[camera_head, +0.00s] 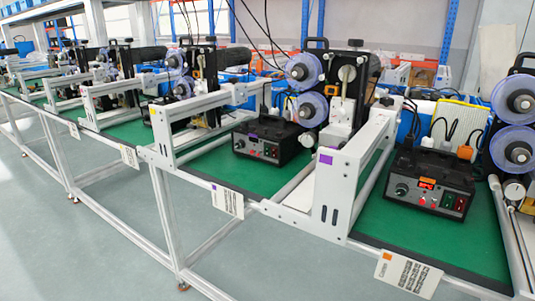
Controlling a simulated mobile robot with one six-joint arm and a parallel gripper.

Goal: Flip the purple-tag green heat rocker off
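A black control box (270,143) with a small purple tag (253,136) stands on a green mat in the middle bay. Its front panel has a knob at the left and small red and dark switches at the right. The green heat rocker is too small to make out clearly, and its position cannot be read. A hanging card (228,202) with a purple mark is fixed to the bench edge below this bay. My gripper is not in view.
A similar black box (430,187) with an orange tag stands in the right bay. A white frame bracket (340,180) with a purple mark separates the two bays. Several similar stations line the bench to the left. The grey floor (70,240) in front is clear.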

